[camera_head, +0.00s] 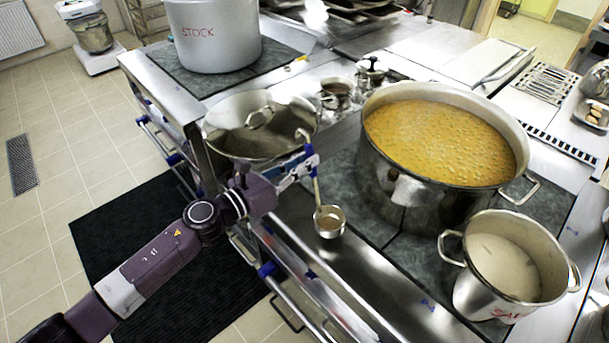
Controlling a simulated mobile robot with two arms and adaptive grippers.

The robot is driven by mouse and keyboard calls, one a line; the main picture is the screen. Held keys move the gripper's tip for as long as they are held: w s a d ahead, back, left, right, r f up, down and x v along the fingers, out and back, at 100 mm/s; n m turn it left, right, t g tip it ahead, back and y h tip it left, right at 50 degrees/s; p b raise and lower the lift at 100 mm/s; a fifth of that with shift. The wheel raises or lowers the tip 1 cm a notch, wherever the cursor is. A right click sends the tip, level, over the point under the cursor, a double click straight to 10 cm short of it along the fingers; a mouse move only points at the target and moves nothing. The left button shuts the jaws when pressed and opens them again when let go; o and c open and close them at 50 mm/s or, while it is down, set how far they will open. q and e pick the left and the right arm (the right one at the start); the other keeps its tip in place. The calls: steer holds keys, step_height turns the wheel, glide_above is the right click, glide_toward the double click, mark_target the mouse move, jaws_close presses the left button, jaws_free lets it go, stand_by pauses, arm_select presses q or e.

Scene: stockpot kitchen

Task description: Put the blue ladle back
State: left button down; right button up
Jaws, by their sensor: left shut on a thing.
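The ladle (330,223) hangs bowl-down from my left gripper (309,167), its thin handle nearly upright and a hooked tip above the fingers. Blue shows around the grip, but I cannot tell whether it belongs to the ladle or to my fingers. My left gripper is shut on the handle. The bowl is over the steel front strip of the stove, left of the big soup pot (382,180). I cannot tell whether the bowl touches the strip. My right gripper is out of view.
A wide steel pan (222,140) is just behind my left gripper. A smaller pot (470,295) with pale liquid stands front right. The grey STOCK pot (210,45) is at the back left.

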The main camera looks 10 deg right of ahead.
arm_select(q)
steer(key=shift+f, duration=1.85)
steer(key=shift+b, duration=0.3)
steer(key=shift+f, duration=0.2)
steer(key=c, duration=2)
jaws_free()
steer(key=shift+o, duration=0.2)
steer(key=shift+r, duration=0.1)
steer(key=b+v, duration=0.3)
steer(key=v, duration=0.9)
